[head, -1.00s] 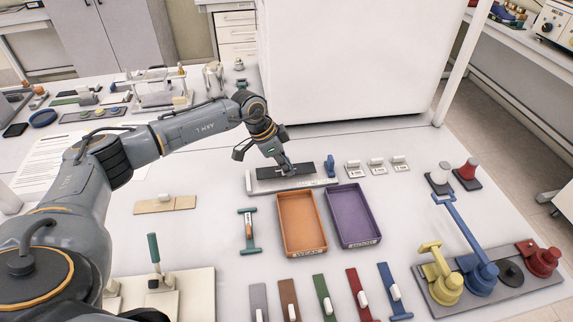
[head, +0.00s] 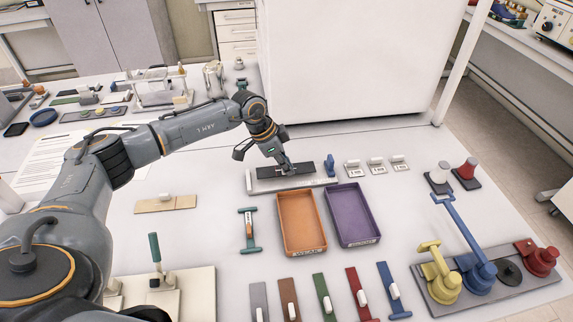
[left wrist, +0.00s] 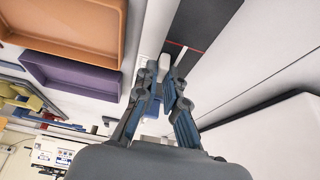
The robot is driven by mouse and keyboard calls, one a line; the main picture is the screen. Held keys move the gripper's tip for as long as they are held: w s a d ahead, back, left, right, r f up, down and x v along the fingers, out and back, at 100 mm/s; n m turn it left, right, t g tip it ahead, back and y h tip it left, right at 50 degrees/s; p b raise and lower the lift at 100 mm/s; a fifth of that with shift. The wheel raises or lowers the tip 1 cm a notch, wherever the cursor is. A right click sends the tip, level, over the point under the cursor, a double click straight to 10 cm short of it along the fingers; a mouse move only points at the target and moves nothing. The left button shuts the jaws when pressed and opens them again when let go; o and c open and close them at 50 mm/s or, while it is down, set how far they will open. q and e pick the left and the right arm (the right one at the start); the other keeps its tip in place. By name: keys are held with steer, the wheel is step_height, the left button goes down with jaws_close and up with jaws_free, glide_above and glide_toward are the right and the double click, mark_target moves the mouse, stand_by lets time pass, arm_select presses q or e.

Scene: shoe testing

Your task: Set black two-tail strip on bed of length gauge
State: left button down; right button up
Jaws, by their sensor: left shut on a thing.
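The black strip (head: 305,169) lies along the pale length gauge (head: 318,183), over its bed, with the gauge's blue end piece (head: 330,165) at its right. In the head view I cannot tell whether the strip touches the bed fully. My left gripper (head: 286,170) is at the strip's middle, shut on its pale grip, which the fingers mostly hide. In the left wrist view the fingertips (left wrist: 172,78) are close together beside the black strip (left wrist: 205,25), and a thin red line crosses near them. The strip's two tails cannot be made out. My right gripper is out of view.
An orange tray (head: 302,250) and a purple tray (head: 376,240) stand just in front of the gauge. Small white weights (head: 376,167) sit to its right. Several coloured strips (head: 325,297) lie at the front. A large white box (head: 355,60) stands behind.

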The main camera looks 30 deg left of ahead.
arm_select(q)
steer(key=shift+p, duration=0.3)
steer(key=shift+f+b, duration=0.45)
steer(key=shift+f, duration=0.6)
stand_by(0.3)
steer(key=c, duration=1.4)
jaws_free()
steer(key=shift+o, duration=0.2)
steer(key=shift+r, duration=0.15)
steer(key=v, duration=1.1)
steer(key=shift+a+r, duration=0.2)
steer(key=shift+r, duration=0.15)
steer(key=shift+s+f, duration=0.1)
steer(key=shift+s, duration=0.05)
